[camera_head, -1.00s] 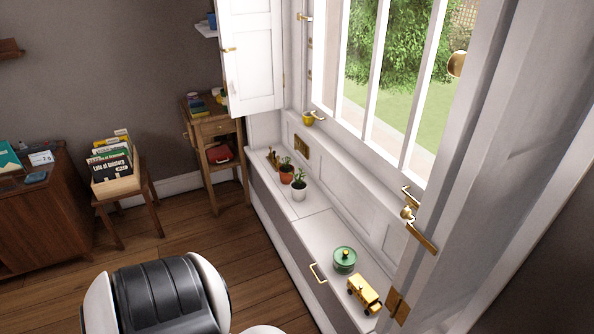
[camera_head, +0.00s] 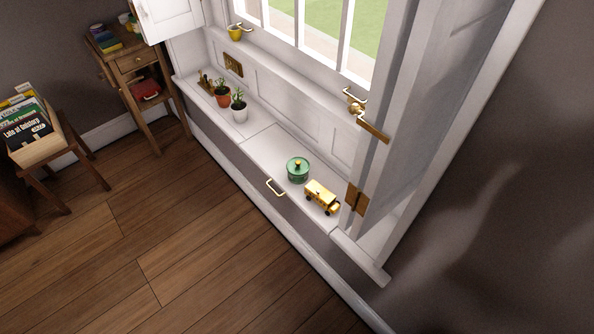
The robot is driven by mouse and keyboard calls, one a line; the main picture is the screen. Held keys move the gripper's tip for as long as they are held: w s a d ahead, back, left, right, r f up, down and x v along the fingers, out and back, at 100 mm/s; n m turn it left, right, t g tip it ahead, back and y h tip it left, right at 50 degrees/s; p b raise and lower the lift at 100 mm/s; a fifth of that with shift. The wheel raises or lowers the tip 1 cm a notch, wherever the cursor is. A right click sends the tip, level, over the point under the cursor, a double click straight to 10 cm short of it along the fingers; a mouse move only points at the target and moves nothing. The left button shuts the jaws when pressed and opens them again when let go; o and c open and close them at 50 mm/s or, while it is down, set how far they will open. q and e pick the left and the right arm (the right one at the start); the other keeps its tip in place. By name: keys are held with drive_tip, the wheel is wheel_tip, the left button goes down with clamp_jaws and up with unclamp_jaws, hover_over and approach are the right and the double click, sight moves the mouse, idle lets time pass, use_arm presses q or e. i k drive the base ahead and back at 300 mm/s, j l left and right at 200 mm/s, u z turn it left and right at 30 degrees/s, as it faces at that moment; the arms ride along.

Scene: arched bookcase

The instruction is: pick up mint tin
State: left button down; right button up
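Neither of my grippers is in view.
A potted plant in a white pot (camera_head: 239,112) and one in a terracotta pot (camera_head: 222,98) stand farther left. An open shutter (camera_head: 400,130) rises right of the bus. The wooden floor (camera_head: 160,245) is clear.

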sight(298, 180)
drive_tip(key=z, duration=0.4)
drive_tip(key=i+j+z, duration=0.15)
drive_tip(key=j+z, duration=0.2)
drive_tip(key=i+j+z, duration=0.1)
drive_tip(key=j+z, duration=0.2)
drive_tip(key=i+j+z, duration=0.1)
drive_tip(key=j+z, duration=0.25)
